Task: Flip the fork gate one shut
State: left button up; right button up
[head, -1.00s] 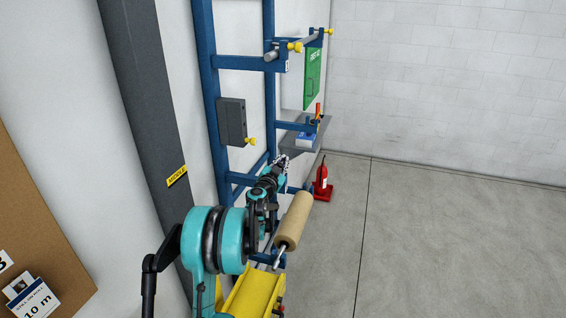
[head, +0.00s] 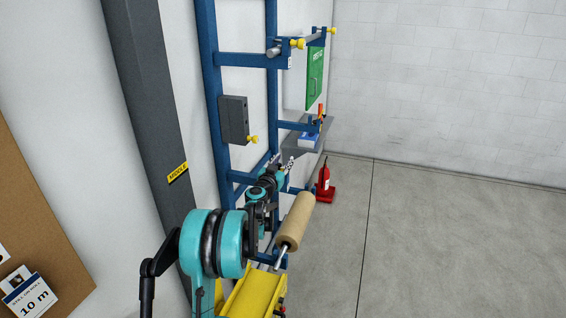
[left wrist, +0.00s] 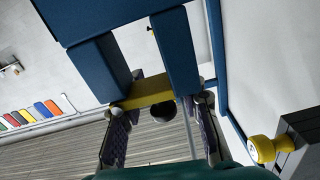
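A yellow bar (left wrist: 148,92) lies across between two blue prongs (left wrist: 178,50) in the left wrist view. It looks like the fork gate, and it seems to span the gap, though its right end is hidden by the prong. My left gripper (left wrist: 160,112) is open, with its fingers apart on either side of the bar. I cannot tell whether either finger touches it. In the head view, my left gripper (head: 287,168) is beside the lower part of the blue rack (head: 228,174), and the gate cannot be made out there. My right gripper is not in view.
A grey box (head: 233,120) with a yellow knob (head: 253,139) is on the rack; the knob also shows in the left wrist view (left wrist: 263,149). A tan roll (head: 295,220) is right of my arm. The floor at right is clear.

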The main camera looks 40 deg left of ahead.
pick_arm(q)
jog(key=v, duration=1.2)
dwell(0.3)
